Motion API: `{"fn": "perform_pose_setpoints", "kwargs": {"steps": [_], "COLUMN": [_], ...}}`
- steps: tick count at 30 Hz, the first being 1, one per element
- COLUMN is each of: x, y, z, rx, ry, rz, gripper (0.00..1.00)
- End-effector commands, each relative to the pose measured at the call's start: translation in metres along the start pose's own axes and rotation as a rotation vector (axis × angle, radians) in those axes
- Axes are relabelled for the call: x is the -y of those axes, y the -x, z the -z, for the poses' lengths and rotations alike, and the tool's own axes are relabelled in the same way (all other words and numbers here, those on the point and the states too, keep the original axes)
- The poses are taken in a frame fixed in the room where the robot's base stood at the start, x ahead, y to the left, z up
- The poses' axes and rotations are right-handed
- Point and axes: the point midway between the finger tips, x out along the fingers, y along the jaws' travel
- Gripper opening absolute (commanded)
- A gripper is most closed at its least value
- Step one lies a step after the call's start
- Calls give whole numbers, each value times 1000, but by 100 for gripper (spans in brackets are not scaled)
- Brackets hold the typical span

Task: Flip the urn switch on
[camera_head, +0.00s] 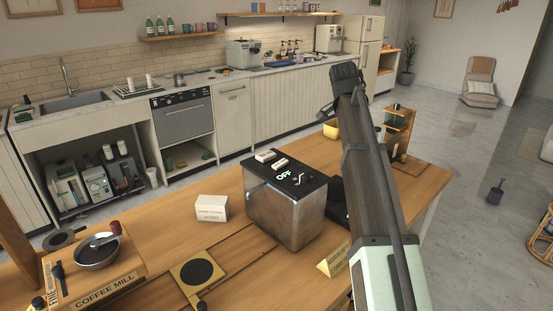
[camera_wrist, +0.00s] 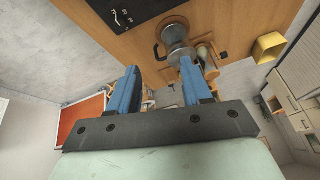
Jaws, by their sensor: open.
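The urn is a metal box (camera_head: 285,215) with a black top, standing on the wooden cart in the head view. Its top carries the word OFF, a small pale lever switch (camera_head: 298,181) beside it and two pale blocks (camera_head: 272,158). In the wrist view part of a black panel (camera_wrist: 125,10) with small pale marks shows at the top edge. My gripper (camera_wrist: 158,78) shows in the wrist view with its two blue fingers apart and nothing between them. It is apart from the urn. In the head view my arm rises right of the urn and the fingers cannot be made out.
A white box (camera_head: 212,207) stands left of the urn and a yellow sign (camera_head: 334,260) in front. A coffee mill (camera_head: 98,278) is at the left end. A metal pot (camera_wrist: 175,38) and a yellow bin (camera_wrist: 268,47) show in the wrist view. The space above the urn looks clear.

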Motion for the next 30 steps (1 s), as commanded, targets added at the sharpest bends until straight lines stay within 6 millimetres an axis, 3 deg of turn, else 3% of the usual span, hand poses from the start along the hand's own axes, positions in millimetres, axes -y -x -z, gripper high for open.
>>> {"fn": "perform_pose_setpoints", "kwargs": {"steps": [1, 9, 18, 24, 30], "x": [9, 35, 40, 36, 34], "y": [16, 90, 167, 195, 197], "z": [-19, -111, -202, -234, -243], "rx": [4, 26, 42, 47, 49], "ry": [21, 110, 197, 228, 236], "rz": [4, 2, -3, -6, -8], "gripper": [49, 49, 49, 49, 49]}}
